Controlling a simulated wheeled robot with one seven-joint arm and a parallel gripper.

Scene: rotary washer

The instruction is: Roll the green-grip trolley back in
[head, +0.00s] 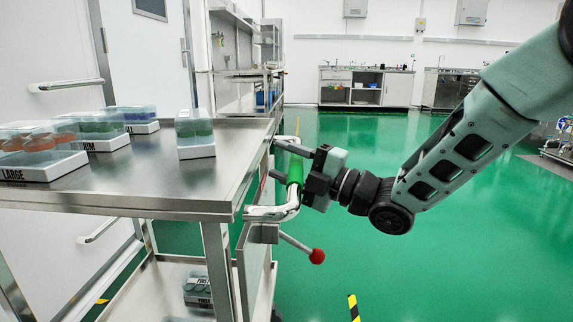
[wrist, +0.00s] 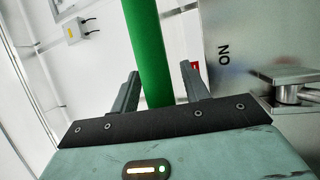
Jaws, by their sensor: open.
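The steel trolley (head: 170,205) stands at the left in the head view, with a bent metal push handle on its right end. The handle carries a green grip (head: 295,172), partly hidden by my gripper (head: 298,165). In the wrist view the green grip (wrist: 148,45) runs between the two open fingers of my gripper (wrist: 157,88), with a gap visible on the right side. I cannot tell whether either finger touches it. A lever with a red knob (head: 317,256) sticks out below the handle.
Labelled trays of bottles, one marked LARGE (head: 40,160), stand on the trolley top, and more sit on its lower shelf. A white wall with doors is behind it. Green floor (head: 450,250) is open to the right, with a yellow-black strip (head: 353,307) nearby.

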